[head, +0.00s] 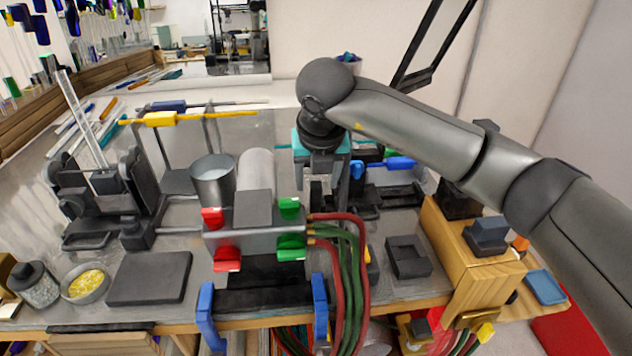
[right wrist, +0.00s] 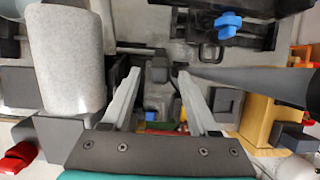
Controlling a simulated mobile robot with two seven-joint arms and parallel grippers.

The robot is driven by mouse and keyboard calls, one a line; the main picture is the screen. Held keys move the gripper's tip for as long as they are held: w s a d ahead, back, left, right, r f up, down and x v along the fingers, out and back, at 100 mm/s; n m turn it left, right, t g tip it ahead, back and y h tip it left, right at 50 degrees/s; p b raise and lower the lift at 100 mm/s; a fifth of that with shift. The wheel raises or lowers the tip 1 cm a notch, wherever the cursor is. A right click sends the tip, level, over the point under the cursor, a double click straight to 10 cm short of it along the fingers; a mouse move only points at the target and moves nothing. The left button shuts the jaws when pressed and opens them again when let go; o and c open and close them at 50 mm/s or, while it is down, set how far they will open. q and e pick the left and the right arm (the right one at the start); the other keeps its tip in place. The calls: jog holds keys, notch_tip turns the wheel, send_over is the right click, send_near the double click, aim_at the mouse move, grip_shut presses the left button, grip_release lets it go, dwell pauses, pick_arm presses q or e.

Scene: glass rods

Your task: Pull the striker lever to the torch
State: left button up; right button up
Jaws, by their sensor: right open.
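The torch (head: 255,235) stands at the bench's front middle, with red and green knobs and a pale grey barrel (head: 257,175). The barrel also shows at the left of the right wrist view (right wrist: 68,60). My right gripper (head: 320,190) is right of the barrel, pointing down, open. In the right wrist view, a small dark block (right wrist: 158,68), which looks like the striker lever's knob, sits between the open fingertips (right wrist: 157,74). I cannot tell whether either finger touches it. The lever is mostly hidden behind the gripper in the head view. My left gripper is not in view.
Red and green hoses (head: 345,270) run from the torch down over the front edge. A metal cup (head: 213,180) stands left of the barrel. A blue-knobbed fixture (head: 398,163) is behind right, a wooden box (head: 465,255) at right, and a dark square block (head: 408,257) between.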

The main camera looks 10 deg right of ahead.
aim_at(316, 184)
jog(key=shift+x, duration=1.5)
jog(key=shift+c, duration=0.2)
grip_shut()
